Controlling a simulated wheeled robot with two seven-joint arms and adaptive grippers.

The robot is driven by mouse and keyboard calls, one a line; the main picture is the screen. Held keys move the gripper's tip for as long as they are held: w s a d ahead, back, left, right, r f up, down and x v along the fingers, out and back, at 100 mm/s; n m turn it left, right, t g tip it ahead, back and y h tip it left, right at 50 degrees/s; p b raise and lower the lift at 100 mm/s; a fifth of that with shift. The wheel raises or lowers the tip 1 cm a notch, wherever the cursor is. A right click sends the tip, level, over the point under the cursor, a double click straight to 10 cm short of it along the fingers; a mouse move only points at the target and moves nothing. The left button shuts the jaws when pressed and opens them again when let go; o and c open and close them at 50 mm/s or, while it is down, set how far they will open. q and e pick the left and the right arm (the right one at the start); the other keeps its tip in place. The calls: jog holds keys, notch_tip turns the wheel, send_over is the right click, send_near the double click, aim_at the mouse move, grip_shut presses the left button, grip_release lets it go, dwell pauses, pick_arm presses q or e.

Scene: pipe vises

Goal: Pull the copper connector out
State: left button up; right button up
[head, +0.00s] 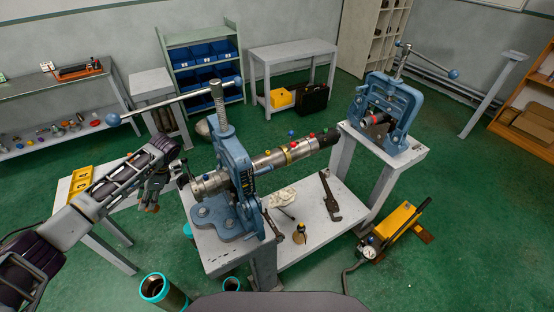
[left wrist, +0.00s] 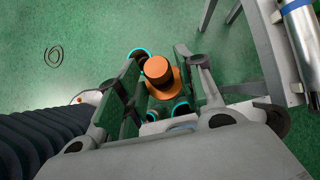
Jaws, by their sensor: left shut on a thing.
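The copper connector (left wrist: 158,72) is between the fingers of my left gripper (left wrist: 160,88) in the left wrist view, its round stepped end facing the camera. In the head view, my left gripper (head: 155,190) is shut on it, and a small copper part (head: 150,207) shows below the fingers. The gripper is left of the near end of a metal pipe (head: 268,163), seemingly apart from it. The pipe lies clamped in a blue pipe vise (head: 233,165). My right gripper is not in view.
A second blue vise (head: 388,103) stands on a bench at the right. A low white table (head: 325,237) between them holds a wrench (head: 329,197) and a cloth. Teal-rimmed cylinders (head: 155,287) and a yellow pump (head: 398,220) stand on the green floor. A white table is behind my left arm.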

pick_arm(q)
jog(key=shift+a+y, duration=0.15)
jog(key=shift+y, duration=0.15)
jog(key=shift+g+y, duration=0.3)
dwell(0.4)
jog(key=shift+g+y, duration=0.3)
jog(key=shift+y, duration=0.2)
dwell(0.3)
jog(key=shift+s+f, duration=0.1)
jog(key=shift+f, duration=0.05)
